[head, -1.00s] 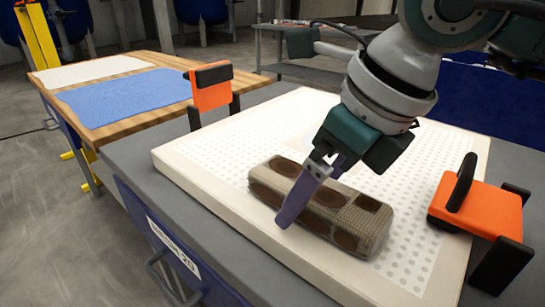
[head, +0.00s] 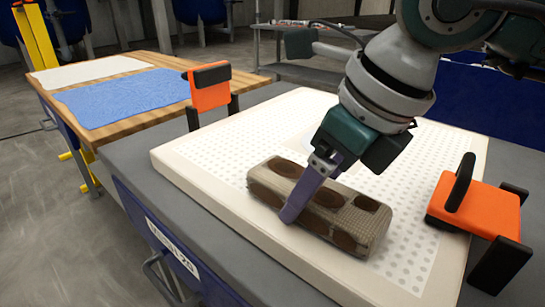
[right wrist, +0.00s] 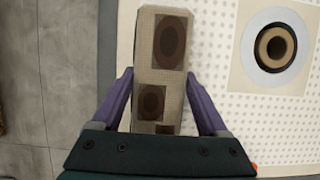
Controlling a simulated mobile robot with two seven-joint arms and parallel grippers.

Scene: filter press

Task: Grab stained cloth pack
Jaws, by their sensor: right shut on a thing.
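The stained cloth pack (head: 345,215) is a long brownish-grey woven block with dark brown round stains. It lies on the white dotted filter plate (head: 215,165). My right gripper (head: 300,205) reaches down over the pack, with a purple finger against its near side. In the right wrist view the pack (right wrist: 160,75) runs between the two purple fingers (right wrist: 162,100), which are shut on it across its width. The far finger is hidden behind the pack in the head view. My left gripper is not in view.
Orange clamps with black handles stand at the plate's back left (head: 210,95) and right side (head: 475,205). A wooden table (head: 140,60) with a blue cloth (head: 125,97) and a white cloth (head: 80,74) is at the left. A round port (right wrist: 272,48) shows in the plate.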

